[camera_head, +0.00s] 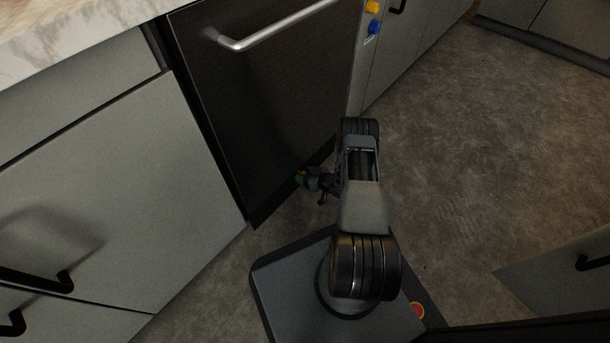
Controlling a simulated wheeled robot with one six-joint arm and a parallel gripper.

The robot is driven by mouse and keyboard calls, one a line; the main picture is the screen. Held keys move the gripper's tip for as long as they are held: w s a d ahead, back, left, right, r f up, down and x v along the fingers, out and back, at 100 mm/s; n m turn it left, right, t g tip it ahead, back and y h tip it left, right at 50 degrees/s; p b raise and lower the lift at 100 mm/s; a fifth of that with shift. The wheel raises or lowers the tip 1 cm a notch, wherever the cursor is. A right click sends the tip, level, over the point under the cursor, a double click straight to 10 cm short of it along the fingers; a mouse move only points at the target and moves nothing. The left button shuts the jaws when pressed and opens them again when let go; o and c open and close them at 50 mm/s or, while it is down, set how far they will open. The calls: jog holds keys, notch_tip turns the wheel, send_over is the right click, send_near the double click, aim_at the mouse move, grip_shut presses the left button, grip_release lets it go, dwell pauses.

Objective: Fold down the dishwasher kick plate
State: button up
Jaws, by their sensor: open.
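The dishwasher (262,110) is a dark panel with a silver bar handle (275,28) near its top. Its door is shut. A thin dark strip (268,210) runs along its bottom edge above the floor; I cannot clearly tell the kick plate apart from the door here. My gripper (301,178) is low, close to the dishwasher's bottom edge, right of that edge's middle. It is open, with nothing seen between its fingers. My arm hides part of the bottom right.
Light grey cabinets (110,170) with black handles stand left of the dishwasher, under a marble counter (60,30). More cabinets (410,45) stand beyond it. A grey cabinet front (565,285) is at the lower right. The concrete floor (490,150) is clear on the right.

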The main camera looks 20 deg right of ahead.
jog(key=shift+c, duration=0.2)
grip_shut()
dwell(0.3)
